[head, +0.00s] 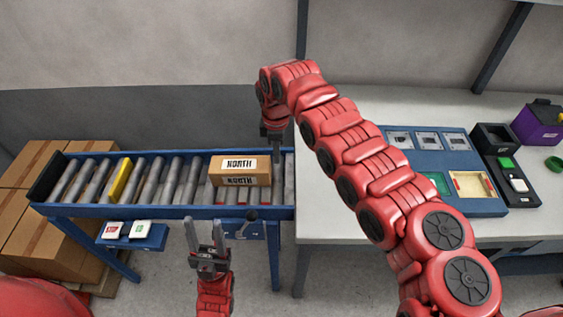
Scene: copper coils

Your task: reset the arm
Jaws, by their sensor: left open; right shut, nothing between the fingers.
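My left gripper (204,236) is low in the head view, in front of the blue roller conveyor. Its two fingers point up in the picture and stand apart, with nothing between them. My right arm reaches in from the lower right and arches across the view. My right gripper (274,156) hangs down at the conveyor's right end, just right of a cardboard box. Its fingers are together and hold nothing.
A yellow bar (121,180) crosses the rollers. Cardboard cartons (25,245) are stacked at left. The white table (335,215) at right carries a blue tray (483,207), a black device and a purple bin (540,127).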

